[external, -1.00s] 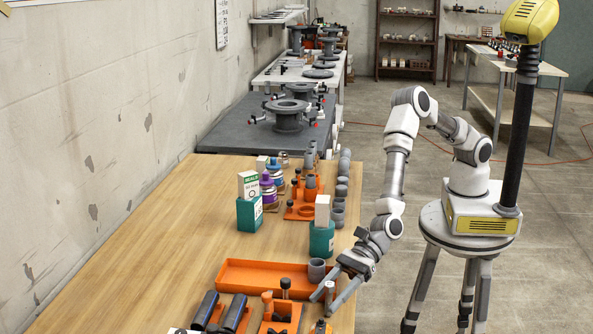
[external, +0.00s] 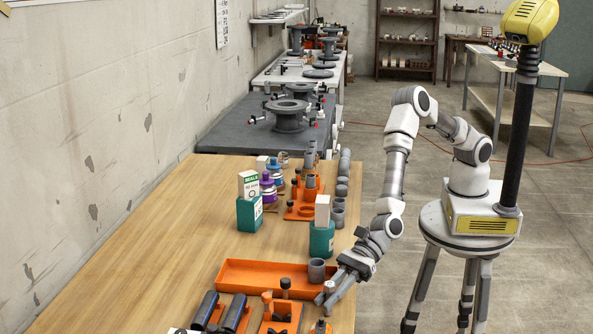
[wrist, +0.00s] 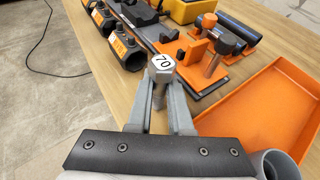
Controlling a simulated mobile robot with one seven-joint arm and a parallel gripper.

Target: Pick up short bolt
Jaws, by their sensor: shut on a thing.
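A grey hex-headed bolt marked 70 (wrist: 163,64) stands upright between my fingertips in the wrist view, its shank mostly hidden by them. My gripper (external: 326,298) is shut on this bolt near the table's right edge; the jaws also show in the wrist view (wrist: 163,88). The bolt's head shows small at the fingertips in the external view (external: 329,286).
An orange tray (external: 240,276) lies just left of my gripper, with a grey pipe fitting (external: 317,269) at its right end. A teal box (external: 321,240) stands behind. The wooden table's left part is clear.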

